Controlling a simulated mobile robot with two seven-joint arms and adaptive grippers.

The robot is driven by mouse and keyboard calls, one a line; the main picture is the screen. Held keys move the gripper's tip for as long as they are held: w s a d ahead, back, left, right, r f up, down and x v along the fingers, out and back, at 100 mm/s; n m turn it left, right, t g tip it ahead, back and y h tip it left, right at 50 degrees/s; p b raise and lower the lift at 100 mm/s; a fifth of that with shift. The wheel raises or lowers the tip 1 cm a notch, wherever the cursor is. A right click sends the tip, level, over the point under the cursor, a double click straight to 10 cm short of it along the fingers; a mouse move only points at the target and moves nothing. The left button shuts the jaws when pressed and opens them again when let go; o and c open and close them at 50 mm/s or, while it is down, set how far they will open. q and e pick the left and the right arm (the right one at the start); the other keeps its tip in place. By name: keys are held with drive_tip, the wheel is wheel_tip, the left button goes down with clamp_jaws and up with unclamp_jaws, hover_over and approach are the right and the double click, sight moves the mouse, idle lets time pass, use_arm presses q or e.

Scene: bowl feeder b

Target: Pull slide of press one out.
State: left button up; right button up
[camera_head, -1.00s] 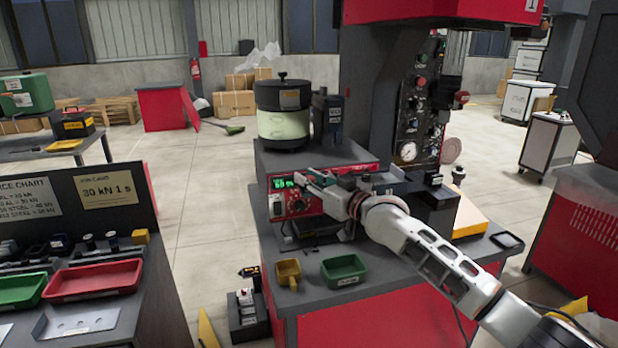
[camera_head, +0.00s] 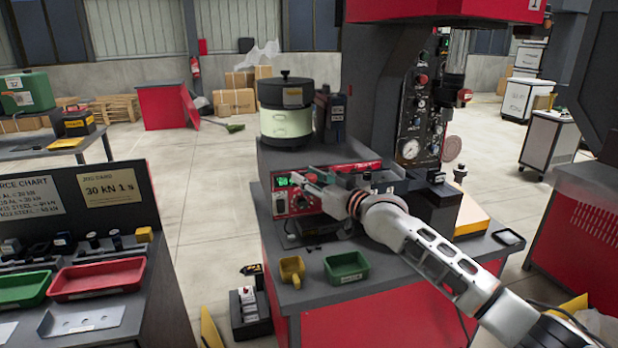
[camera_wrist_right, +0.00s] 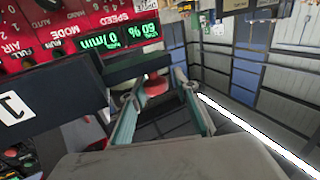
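My right gripper (camera_head: 308,180) is in front of the red feeder control box (camera_head: 292,203) on the bench of press one. In the right wrist view its two fingers (camera_wrist_right: 155,88) stand apart, with a small red knob (camera_wrist_right: 155,82) between them. The knob sits at a dark bar (camera_wrist_right: 138,67). I cannot tell whether the fingers touch the knob. A dark block with a white "1" label (camera_wrist_right: 14,107) is at the left of that view. In the head view my wrist and fingers hide most of the slide area. My left gripper is not in view.
The bowl feeder (camera_head: 286,110) stands behind the control box. A yellow bin (camera_head: 291,271) and a green bin (camera_head: 346,267) lie at the bench front. The press column and gauge panel (camera_head: 415,120) rise behind my arm. A side table (camera_head: 110,325) with trays is at left.

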drive_tip(key=shift+s+d, duration=0.35)
drive_tip(key=v, duration=1.1)
drive_tip(key=s+d+f+m+h, duration=0.1)
drive_tip(key=s+d+f, duration=0.1)
drive_tip(key=s+f, duration=0.5)
drive_tip(key=s+d+f+m+h, duration=0.1)
drive_tip(key=s+f+h, duration=0.1)
drive_tip(key=f, duration=0.9)
drive_tip(key=s+d+f+m+h, duration=0.1)
drive_tip(key=s+d+f, duration=0.1)
drive_tip(key=s+f, duration=0.5)
drive_tip(key=s+d+f+g+h, duration=0.1)
drive_tip(key=s+d+f+h, duration=0.1)
drive_tip(key=s+d+f, duration=0.3)
drive_tip(key=s+d+f+g+h, duration=0.1)
drive_tip(key=s+d+f+h, duration=0.2)
drive_tip(key=s+f, duration=1.1)
drive_tip(key=shift+s+d+m+g, duration=0.4)
drive_tip(key=shift+s+d, duration=0.4)
drive_tip(key=shift+d, duration=0.1)
